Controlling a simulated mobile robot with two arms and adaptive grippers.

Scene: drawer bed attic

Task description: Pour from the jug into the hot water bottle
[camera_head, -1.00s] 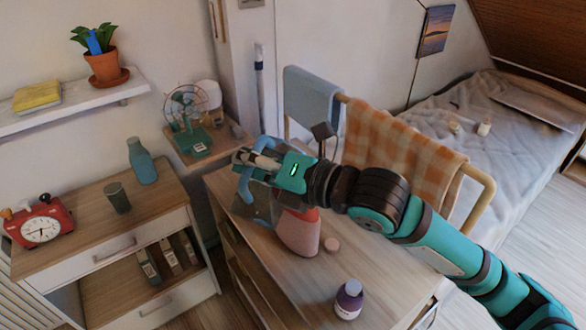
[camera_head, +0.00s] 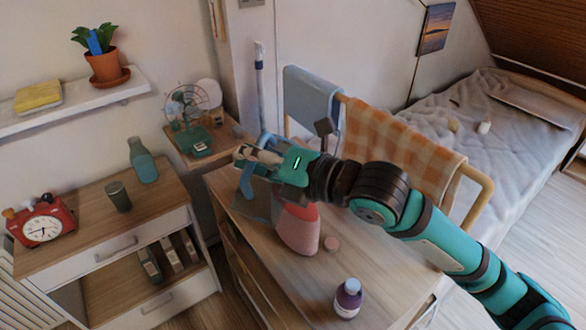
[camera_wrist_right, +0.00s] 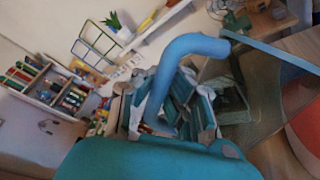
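The jug is see-through grey with a thick blue handle and rim. In the head view its body (camera_head: 257,207) is partly hidden below my right gripper (camera_head: 250,157). The wrist view shows the handle (camera_wrist_right: 187,60) passing between the fingers of my right gripper (camera_wrist_right: 168,115), which is shut on it. The hot water bottle (camera_head: 298,230), pink-red, stands on the wooden cabinet just right of the jug; its top is hidden behind the jug and arm. Its edge shows at the right of the wrist view (camera_wrist_right: 306,128). My left gripper is not in view.
A rail with a checked orange cloth (camera_head: 400,155) stands behind my right arm. The cabinet's front part is mostly clear.

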